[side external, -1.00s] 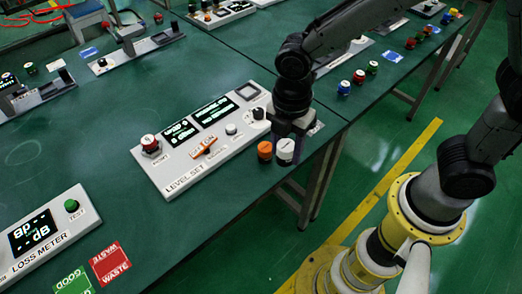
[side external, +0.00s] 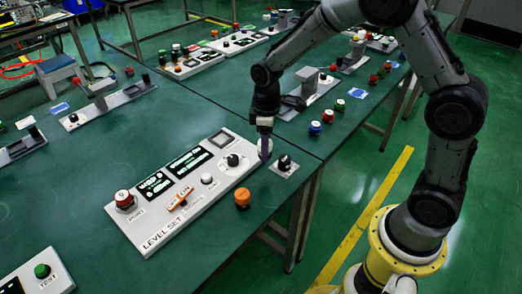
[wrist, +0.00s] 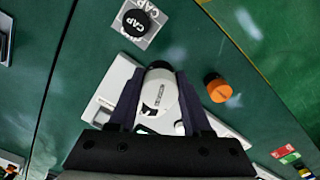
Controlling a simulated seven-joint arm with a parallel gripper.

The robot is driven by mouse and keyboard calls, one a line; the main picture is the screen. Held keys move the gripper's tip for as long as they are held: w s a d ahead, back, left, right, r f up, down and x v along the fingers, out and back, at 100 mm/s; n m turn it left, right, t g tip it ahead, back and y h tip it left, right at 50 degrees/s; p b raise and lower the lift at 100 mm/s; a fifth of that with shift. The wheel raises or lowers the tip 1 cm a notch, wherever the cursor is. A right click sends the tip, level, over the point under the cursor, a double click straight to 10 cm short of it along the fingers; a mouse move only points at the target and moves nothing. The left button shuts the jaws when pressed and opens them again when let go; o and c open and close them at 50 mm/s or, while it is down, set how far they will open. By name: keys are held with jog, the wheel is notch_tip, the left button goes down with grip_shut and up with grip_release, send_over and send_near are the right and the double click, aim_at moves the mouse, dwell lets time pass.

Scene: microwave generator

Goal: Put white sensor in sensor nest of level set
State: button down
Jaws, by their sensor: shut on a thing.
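The white sensor (wrist: 160,92) is a small white cylinder with dark print, clasped between both fingers of my gripper (wrist: 160,103) in the wrist view. In the side view my gripper (side external: 265,153) points down near the right end of the level set (side external: 152,238), beside its black dial (side external: 232,160); the sensor is mostly behind the finger there. The level set is a long white panel with two displays. A square grey-rimmed recess, likely the sensor nest (side external: 222,138), lies at its far end. I cannot tell the sensor's exact height above the panel.
An orange cylinder (side external: 242,198) stands on the green table beside the panel. A black CAP knob (side external: 285,162) sits on a small white plate right of my gripper. The panel carries a red-topped port (side external: 123,198) and an orange switch (side external: 180,198).

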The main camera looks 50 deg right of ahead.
jog(key=shift+w+d+m, duration=0.25)
jog(key=shift+w+m, duration=0.15)
jog(key=shift+m, duration=0.4)
jog(key=s+a+r+n, duration=0.2)
jog(key=s+a+n, duration=0.5)
jog(key=s+a+r+n, duration=0.3)
jog(key=s+a+n, duration=0.4)
jog(key=s+n, duration=0.1)
jog(key=shift+s+n, duration=0.2)
jog(key=shift+n, duration=0.1)
jog(key=shift+a, duration=0.1)
